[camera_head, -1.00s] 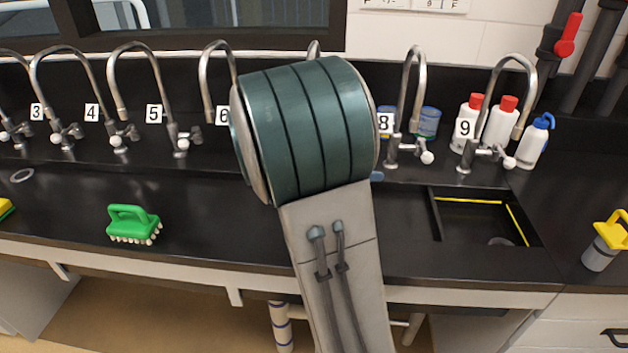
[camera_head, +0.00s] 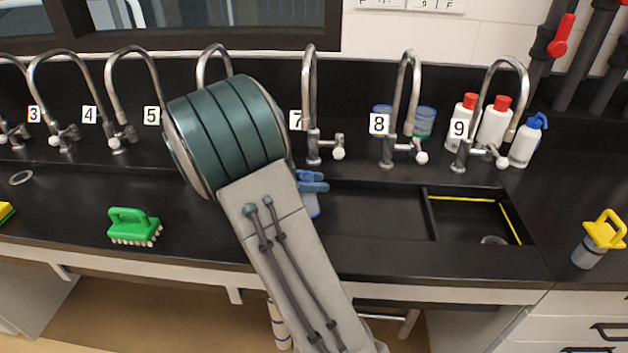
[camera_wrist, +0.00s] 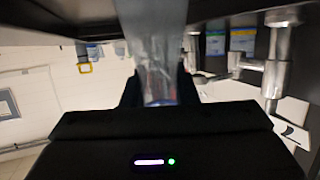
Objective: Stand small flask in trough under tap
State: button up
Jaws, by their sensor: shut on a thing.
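In the wrist view my gripper (camera_wrist: 158,88) is shut on a clear, bluish small flask (camera_wrist: 157,60), seen close up and partly blurred. In the head view my arm hides most of the gripper. A blue piece (camera_head: 312,184) shows just right of the arm, in front of tap 7; whether it is the flask or part of my gripper is unclear. The black trough (camera_head: 432,215) is a recess with a yellow strip, right of my arm, below taps 8 (camera_head: 408,95) and 9 (camera_head: 480,115). The held flask is apart from the trough.
Tap 7 (camera_head: 309,100) stands just behind the blue piece. Blue-labelled containers (camera_head: 424,122) stand behind tap 8. Red-capped bottles (camera_head: 494,120) and a blue-topped bottle (camera_head: 529,140) stand by tap 9. A green brush (camera_head: 134,226) lies left; a yellow-topped container (camera_head: 598,240) stands far right.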

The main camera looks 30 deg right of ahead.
jog(key=shift+f+b, duration=0.2)
jog(key=shift+b, duration=0.1)
jog(key=o, duration=1)
jog(key=shift+o, duration=0.2)
jog(key=shift+r, duration=0.1)
